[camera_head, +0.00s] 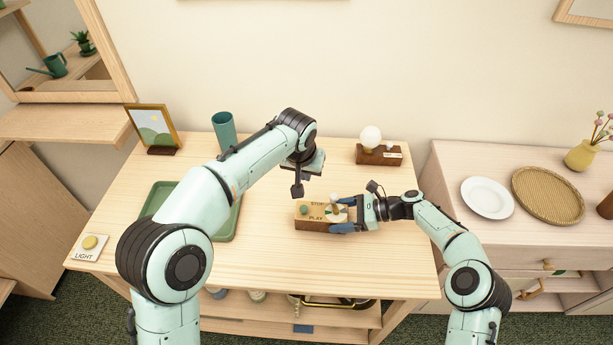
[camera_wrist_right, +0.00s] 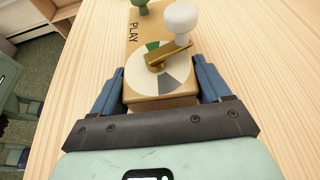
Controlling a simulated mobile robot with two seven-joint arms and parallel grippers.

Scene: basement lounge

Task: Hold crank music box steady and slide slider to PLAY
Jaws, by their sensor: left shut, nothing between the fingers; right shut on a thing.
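The crank music box (camera_head: 310,226) sits on the wooden table, with STOP lettered on its far side and PLAY on its near side. A green slider knob (camera_head: 304,209) stands at its left end; whether it is nearer STOP or PLAY is hard to tell. A brass crank (camera_wrist_right: 167,55) with a white knob (camera_wrist_right: 180,17) sits on a dial at the right end. My right gripper (camera_head: 347,214) is shut on the box's right end, one finger on each side. My left gripper (camera_head: 297,190) is shut and empty, above and behind the green knob, apart from it.
A green tray (camera_head: 226,226) lies left, partly hidden by my left arm. A teal cup (camera_head: 224,131), a picture frame (camera_head: 154,127) and a lamp (camera_head: 371,138) stand at the back. A LIGHT button (camera_head: 90,243) is at the left corner. Table in front of the box is clear.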

